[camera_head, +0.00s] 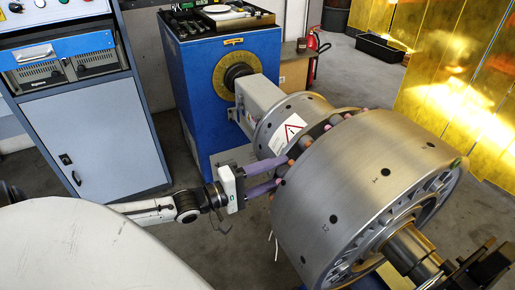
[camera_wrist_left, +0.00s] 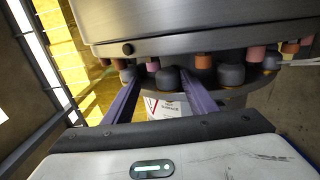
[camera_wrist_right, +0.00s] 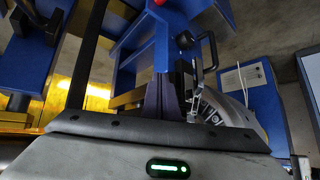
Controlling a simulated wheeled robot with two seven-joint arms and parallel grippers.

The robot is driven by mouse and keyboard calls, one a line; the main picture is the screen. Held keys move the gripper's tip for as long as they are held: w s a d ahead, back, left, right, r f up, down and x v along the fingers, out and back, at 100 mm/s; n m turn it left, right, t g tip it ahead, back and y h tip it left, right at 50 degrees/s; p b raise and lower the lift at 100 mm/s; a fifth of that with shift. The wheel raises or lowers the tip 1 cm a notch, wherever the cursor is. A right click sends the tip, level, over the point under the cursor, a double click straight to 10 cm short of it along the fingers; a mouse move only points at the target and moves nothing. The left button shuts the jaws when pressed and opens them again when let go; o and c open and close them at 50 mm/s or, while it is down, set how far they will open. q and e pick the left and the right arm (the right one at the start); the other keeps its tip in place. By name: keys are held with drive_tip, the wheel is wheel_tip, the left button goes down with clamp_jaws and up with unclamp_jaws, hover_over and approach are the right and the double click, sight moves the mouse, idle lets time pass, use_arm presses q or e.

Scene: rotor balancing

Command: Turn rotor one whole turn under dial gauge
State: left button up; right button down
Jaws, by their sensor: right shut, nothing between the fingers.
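The large steel rotor (camera_head: 350,180) lies on its side on the shaft line, a ring of grey, pink and orange pegs (camera_head: 310,140) at its driven end. My left gripper (camera_head: 282,172) is open, its purple fingers reaching in at those pegs. In the left wrist view, the fingertips (camera_wrist_left: 160,75) stand apart on either side of a dark grey peg (camera_wrist_left: 168,80); contact cannot be told. My right gripper (camera_wrist_right: 165,80) is shut and empty in front of a blue frame (camera_wrist_right: 138,50), with a silver rotor-like part (camera_wrist_right: 230,118) to its right. I cannot make out a dial gauge.
A blue drive housing (camera_head: 205,90) with a yellow ring (camera_head: 238,70) stands behind the rotor. A grey control cabinet (camera_head: 95,125) is at left, yellow curtains (camera_head: 455,80) at right. In the right wrist view, a black handle (camera_wrist_right: 208,48) is close by the fingers.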

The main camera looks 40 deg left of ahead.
use_arm(q)
drive_tip(key=v, duration=0.9)
drive_tip(key=shift+s+f+p, duration=0.25)
drive_tip(key=shift+f+p, duration=0.15)
drive_tip(key=shift+p, duration=0.05)
drive_tip(key=shift+f, duration=0.1)
